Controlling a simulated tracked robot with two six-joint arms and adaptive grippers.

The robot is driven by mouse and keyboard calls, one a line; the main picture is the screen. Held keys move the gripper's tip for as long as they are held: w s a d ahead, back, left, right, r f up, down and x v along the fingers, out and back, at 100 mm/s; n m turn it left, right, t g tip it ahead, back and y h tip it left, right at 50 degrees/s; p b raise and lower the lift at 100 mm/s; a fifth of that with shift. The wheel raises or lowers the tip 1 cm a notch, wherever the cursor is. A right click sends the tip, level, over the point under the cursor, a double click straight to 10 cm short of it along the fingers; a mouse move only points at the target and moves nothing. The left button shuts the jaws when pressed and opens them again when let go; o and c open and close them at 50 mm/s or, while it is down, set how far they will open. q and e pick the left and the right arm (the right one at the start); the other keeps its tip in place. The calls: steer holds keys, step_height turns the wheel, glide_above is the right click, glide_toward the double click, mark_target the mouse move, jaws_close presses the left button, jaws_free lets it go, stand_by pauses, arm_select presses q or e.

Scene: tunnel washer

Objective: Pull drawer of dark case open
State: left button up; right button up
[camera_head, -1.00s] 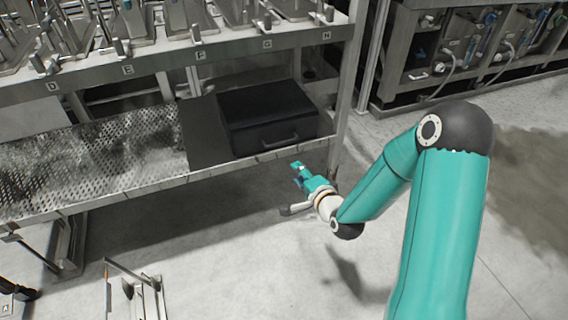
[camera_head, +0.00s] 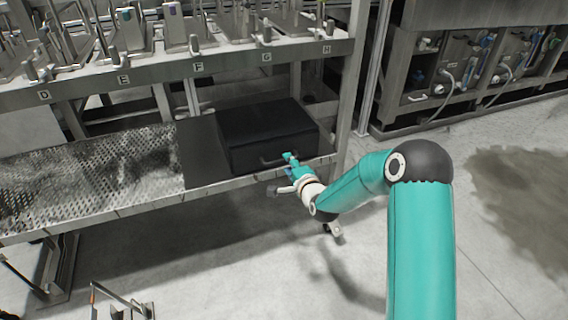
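The dark case (camera_head: 268,122) sits on the lower shelf of the metal rack, towards its right end. Its front faces me and carries a dark drawer handle (camera_head: 268,162), partly hidden by my gripper. The drawer looks closed. My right gripper (camera_head: 287,158), with teal fingers, is at the right part of the handle in the picture. I cannot tell whether it touches the handle or whether its fingers are open. My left gripper is not in view.
The case stands on a dark mat (camera_head: 203,155) beside a perforated shelf (camera_head: 95,170). A rack post (camera_head: 350,85) rises right of the case. An upper shelf with labelled fixtures (camera_head: 150,72) overhangs it.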

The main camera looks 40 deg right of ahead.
steer(key=shift+b+x, duration=0.3)
steer(key=shift+x, duration=1.65)
jaws_close()
steer(key=shift+a, duration=0.1)
